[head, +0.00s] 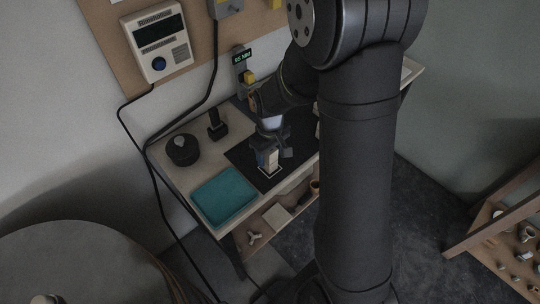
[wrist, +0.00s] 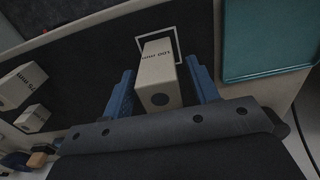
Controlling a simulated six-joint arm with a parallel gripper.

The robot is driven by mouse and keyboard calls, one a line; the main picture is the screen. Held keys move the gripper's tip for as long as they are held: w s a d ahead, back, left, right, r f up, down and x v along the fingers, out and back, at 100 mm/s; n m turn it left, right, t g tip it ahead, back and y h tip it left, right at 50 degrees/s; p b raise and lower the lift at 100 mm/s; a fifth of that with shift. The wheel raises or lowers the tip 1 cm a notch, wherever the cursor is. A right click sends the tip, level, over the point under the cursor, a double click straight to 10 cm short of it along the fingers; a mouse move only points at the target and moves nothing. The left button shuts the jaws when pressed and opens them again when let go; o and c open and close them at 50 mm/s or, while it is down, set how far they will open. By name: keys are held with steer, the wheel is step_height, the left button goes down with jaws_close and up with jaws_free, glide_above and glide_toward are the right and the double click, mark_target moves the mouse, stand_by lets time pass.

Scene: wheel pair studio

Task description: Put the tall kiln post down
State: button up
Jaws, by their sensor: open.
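The tall kiln post (wrist: 158,78) is a pale block with dark lettering, which seems to read 100 mm, and a dark round mark on its near end. It appears to stand upright on the black mat (wrist: 95,65), at a white square outline (wrist: 155,37); its exact fit there is partly hidden. In the head view the post (head: 266,160) is at the mat's front part. My gripper (wrist: 162,82) is open, with one blue finger on each side of the post and narrow gaps beside it. In the head view my gripper (head: 270,148) is partly hidden by its own wrist.
Two shorter pale blocks (wrist: 20,86) (wrist: 32,119) stand at the left in the wrist view. A teal tray (head: 223,195) lies left of the mat. A dark round object (head: 183,151) and a small black stand (head: 216,126) are behind it. A control box (head: 157,42) hangs on the backboard.

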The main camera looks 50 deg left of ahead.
step_height(320, 180, up, 11)
steer(key=shift+f, duration=0.1)
stand_by(0.4)
step_height(320, 180, down, 13)
steer(key=shift+r, duration=2.4)
steer(key=shift+f, duration=0.1)
step_height(320, 180, down, 3)
steer(key=shift+r, duration=0.15)
steer(key=shift+a+r, duration=0.1)
steer(key=shift+r, duration=0.05)
step_height(320, 180, up, 11)
steer(key=shift+f, duration=0.1)
steer(key=shift+f, duration=0.1)
